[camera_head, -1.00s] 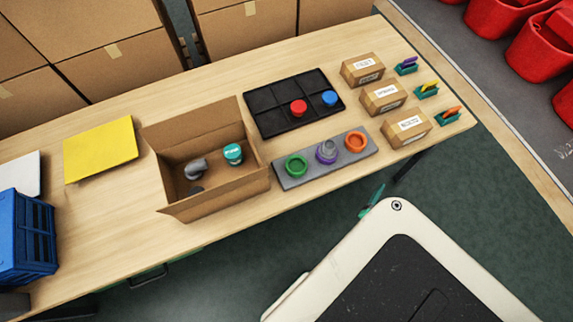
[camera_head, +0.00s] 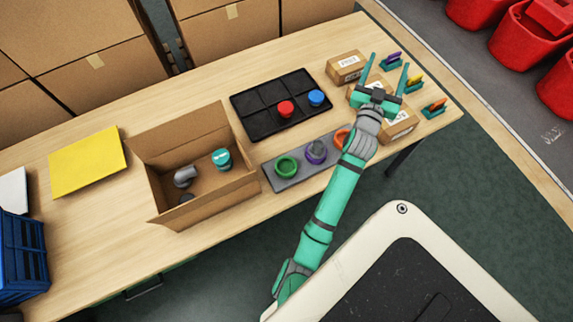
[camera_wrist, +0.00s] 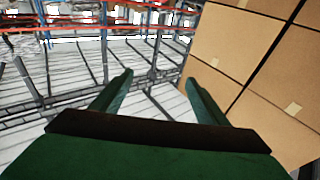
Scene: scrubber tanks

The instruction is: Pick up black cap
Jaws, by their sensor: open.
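A small dark piece (camera_head: 187,197), which looks like the black cap, lies on the floor of the open cardboard box (camera_head: 215,193). It is tiny in the head view, and the box's near wall may hide part of it. Beside it in the box are a grey elbow pipe (camera_head: 184,177) and a teal, white-labelled jar (camera_head: 221,159). My gripper (camera_head: 387,64) is open and empty, raised over the small labelled cartons at the table's right, far from the box. In the wrist view my open fingers (camera_wrist: 159,79) point at distant racks; no cap shows there.
A black divided tray (camera_head: 250,104) holds a red cap (camera_head: 285,108) and a blue cap (camera_head: 316,98). A grey strip (camera_head: 301,171) holds green, purple and orange rings. A yellow sheet (camera_head: 86,161) and blue crate (camera_head: 22,250) stand left. Large cartons (camera_head: 105,90) line the back.

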